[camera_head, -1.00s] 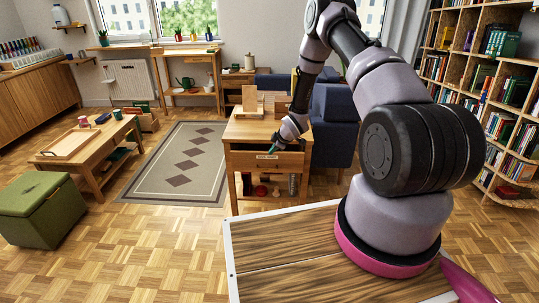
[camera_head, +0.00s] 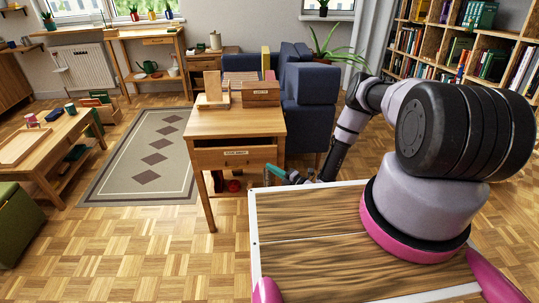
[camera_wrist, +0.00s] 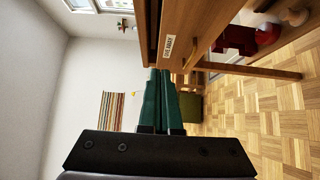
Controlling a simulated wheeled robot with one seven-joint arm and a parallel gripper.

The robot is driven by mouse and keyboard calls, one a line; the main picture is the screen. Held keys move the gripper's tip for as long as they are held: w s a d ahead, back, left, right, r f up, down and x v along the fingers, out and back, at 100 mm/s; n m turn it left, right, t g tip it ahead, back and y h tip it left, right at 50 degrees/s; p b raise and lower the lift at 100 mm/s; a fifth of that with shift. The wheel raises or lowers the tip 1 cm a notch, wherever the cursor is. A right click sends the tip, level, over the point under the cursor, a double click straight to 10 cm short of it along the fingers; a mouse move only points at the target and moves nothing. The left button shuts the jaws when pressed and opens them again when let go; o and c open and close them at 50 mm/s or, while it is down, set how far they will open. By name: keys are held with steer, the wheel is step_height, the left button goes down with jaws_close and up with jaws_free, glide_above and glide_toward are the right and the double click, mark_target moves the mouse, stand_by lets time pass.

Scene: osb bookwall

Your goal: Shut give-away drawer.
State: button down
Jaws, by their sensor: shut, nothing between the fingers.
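The give-away drawer (camera_head: 235,157) is in the front of a small wooden table (camera_head: 230,122), under its top. Its label also shows sideways in the wrist view (camera_wrist: 168,47).
A card box (camera_head: 261,93) and a wooden stand (camera_head: 213,93) are on the table top. A dark blue armchair (camera_head: 309,105) stands behind on the right. My wood-topped base is close in front. Open parquet floor (camera_head: 120,240) lies to the left.

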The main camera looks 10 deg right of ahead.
steer(key=x, duration=0.3)
steer(key=w+d+x, duration=0.1)
steer(key=x, duration=0.7)
steer(key=shift+w+d, duration=0.1)
steer(key=shift+w, duration=0.9)
